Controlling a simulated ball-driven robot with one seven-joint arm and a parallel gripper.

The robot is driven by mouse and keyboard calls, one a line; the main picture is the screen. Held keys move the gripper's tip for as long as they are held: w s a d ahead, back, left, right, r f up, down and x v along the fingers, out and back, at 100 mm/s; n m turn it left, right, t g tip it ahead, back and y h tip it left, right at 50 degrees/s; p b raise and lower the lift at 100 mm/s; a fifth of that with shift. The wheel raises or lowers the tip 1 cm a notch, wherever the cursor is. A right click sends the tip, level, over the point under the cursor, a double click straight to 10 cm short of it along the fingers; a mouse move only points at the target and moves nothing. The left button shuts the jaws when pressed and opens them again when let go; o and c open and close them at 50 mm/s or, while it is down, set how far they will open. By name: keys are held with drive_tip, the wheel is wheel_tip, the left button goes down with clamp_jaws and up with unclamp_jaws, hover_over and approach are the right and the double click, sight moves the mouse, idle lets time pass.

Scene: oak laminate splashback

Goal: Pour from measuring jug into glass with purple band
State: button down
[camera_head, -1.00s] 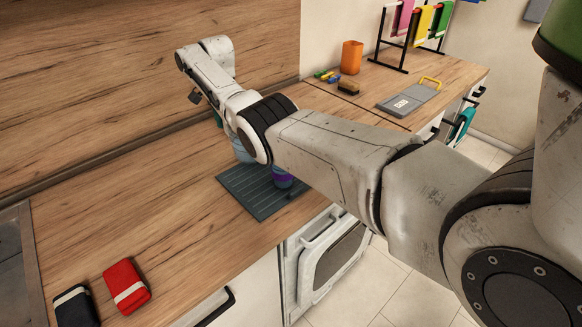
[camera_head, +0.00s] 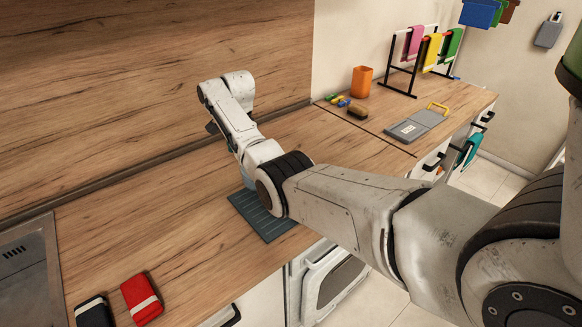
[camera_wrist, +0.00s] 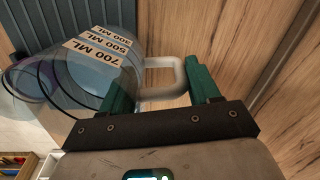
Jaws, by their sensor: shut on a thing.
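The measuring jug (camera_wrist: 80,60) is clear, with volume labels and pale blue liquid inside. It fills the left of the wrist view. My gripper (camera_wrist: 158,74) has its green fingers on either side of the jug's pale handle (camera_wrist: 165,78) and is shut on it. I cannot tell the jug's exact tilt. In the head view only a pale blue bit of the jug (camera_head: 249,181) shows beside my arm, and my arm hides the fingers. A faint purple tint (camera_wrist: 64,97) shows through the jug, perhaps the glass's purple band. My arm hides the glass in the head view.
A dark ribbed mat (camera_head: 254,218) lies on the wooden counter under my arm. A red pack (camera_head: 141,298) and a black pack (camera_head: 92,312) lie near left by the sink (camera_head: 25,265).

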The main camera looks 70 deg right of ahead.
drive_tip(key=shift+s+a+r+t+p, duration=0.15)
drive_tip(key=shift+s+r+t+p, duration=0.2)
drive_tip(key=shift+r+p, duration=0.25)
drive_tip(key=shift+s+a+r+t+p, duration=0.1)
drive_tip(key=shift+s+r+t+p, duration=0.2)
drive_tip(key=shift+r+p, duration=0.25)
drive_tip(key=shift+s+a+r+t+h, duration=0.1)
drive_tip(key=shift+s+r+t+h, duration=0.3)
drive_tip(key=shift+s+t, duration=0.1)
drive_tip(key=s+a+r+t+h, duration=0.1)
drive_tip(key=s+r+t, duration=0.2)
drive_tip(key=r, duration=0.4)
drive_tip(key=shift+s+a+p, duration=0.25)
drive_tip(key=shift+s+p, duration=0.1)
drive_tip(key=shift+s, duration=0.15)
drive_tip(key=shift+s+a+r+t+h, duration=0.15)
drive_tip(key=shift+s+t, duration=0.25)
drive_tip(key=shift+t, duration=0.1)
drive_tip(key=shift+s+a+r+t+h, duration=0.1)
drive_tip(key=shift+s+r+t+h, duration=0.05)
drive_tip(key=shift+s+t, duration=0.3)
drive_tip(key=shift+s+a+r+t, duration=0.15)
drive_tip(key=shift+s+r+t, duration=0.2)
drive_tip(key=shift+r+t, duration=0.25)
idle(3.1)
drive_tip(key=w+f+g, duration=0.2)
drive_tip(key=w+d+f+g, duration=0.1)
drive_tip(key=w+f+g, duration=0.1)
drive_tip(key=shift+d+y, duration=0.2)
drive_tip(key=shift+y, duration=0.2)
